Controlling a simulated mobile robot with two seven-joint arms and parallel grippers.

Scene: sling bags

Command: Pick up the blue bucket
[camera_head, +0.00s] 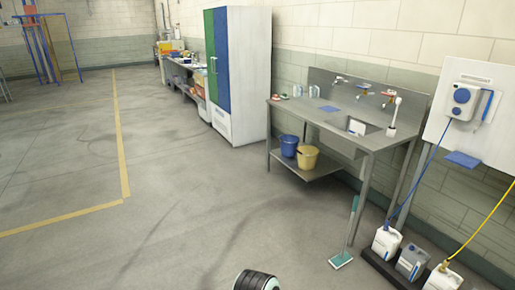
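The blue bucket (289,146) stands upright on the low shelf (309,173) under the metal sink table (350,122). A yellow bucket (307,159) stands just right of it and in front. The table's front left leg is near the blue bucket, to its left. The bucket's rim and front side show, and its lower right part is close behind the yellow bucket. Neither of my grippers is in view. A dark, rounded part with a light rim at the bottom edge looks like part of my arm, with no fingers visible.
A green squeegee (341,261) leans upright by the table's front leg. A tall cabinet (245,80) stands left of the sink. The floor in front and left is clear.

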